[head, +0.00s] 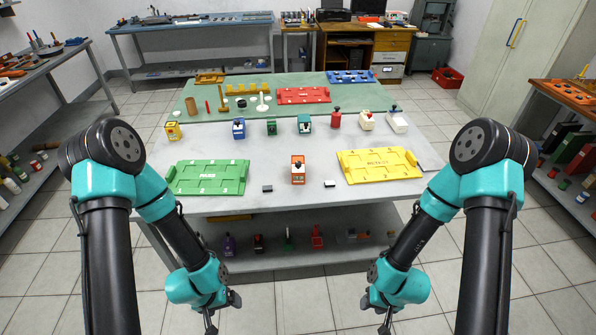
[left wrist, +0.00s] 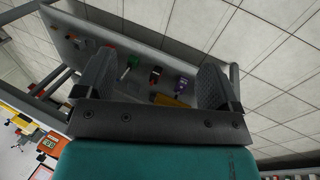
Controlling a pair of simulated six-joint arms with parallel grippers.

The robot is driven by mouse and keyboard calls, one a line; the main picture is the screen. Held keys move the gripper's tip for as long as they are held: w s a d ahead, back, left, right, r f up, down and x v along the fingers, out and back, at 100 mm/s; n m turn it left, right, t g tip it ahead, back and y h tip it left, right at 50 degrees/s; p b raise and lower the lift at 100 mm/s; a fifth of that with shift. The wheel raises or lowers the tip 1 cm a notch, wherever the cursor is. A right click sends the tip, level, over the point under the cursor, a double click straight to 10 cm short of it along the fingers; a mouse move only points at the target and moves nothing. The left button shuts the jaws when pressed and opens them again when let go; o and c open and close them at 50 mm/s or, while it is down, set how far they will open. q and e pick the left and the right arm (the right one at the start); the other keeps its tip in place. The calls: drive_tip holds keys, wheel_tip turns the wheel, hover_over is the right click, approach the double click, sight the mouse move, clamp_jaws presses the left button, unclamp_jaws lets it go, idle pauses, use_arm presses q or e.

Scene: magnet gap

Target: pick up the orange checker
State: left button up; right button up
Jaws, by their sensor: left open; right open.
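The orange checker (head: 298,170) stands upright on the front middle of the grey table (head: 240,205), between the green and yellow trays. An orange device, seemingly the same checker (left wrist: 50,144), shows at the lower left of the left wrist view. My left gripper (head: 222,312) hangs low in front of the table, to the left of the checker and well apart from it. In the left wrist view its two fingers (left wrist: 155,85) are spread with nothing between them. My right gripper (head: 378,312) hangs low on the right, also apart from the checker, open and empty.
A green PASS tray (head: 208,178) lies left of the checker and a yellow RETEST tray (head: 380,166) right. Two small blocks, one dark (head: 267,188) and one pale-topped (head: 330,184), lie nearby. Several coloured devices stand behind. A lower shelf (head: 290,257) holds small items.

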use_arm(q)
drive_tip(key=n+t+y, duration=0.4)
drive_tip(key=n+t, duration=1.3)
drive_tip(key=n, duration=1.8)
approach(299, 175)
drive_tip(key=s, duration=0.4)
drive_tip(key=shift+w+d, duration=0.1)
drive_tip(key=shift+m, duration=0.3)
drive_tip(key=w, duration=1.2)
drive_tip(key=shift+w+a, duration=0.15)
drive_tip(key=shift+a, duration=0.05)
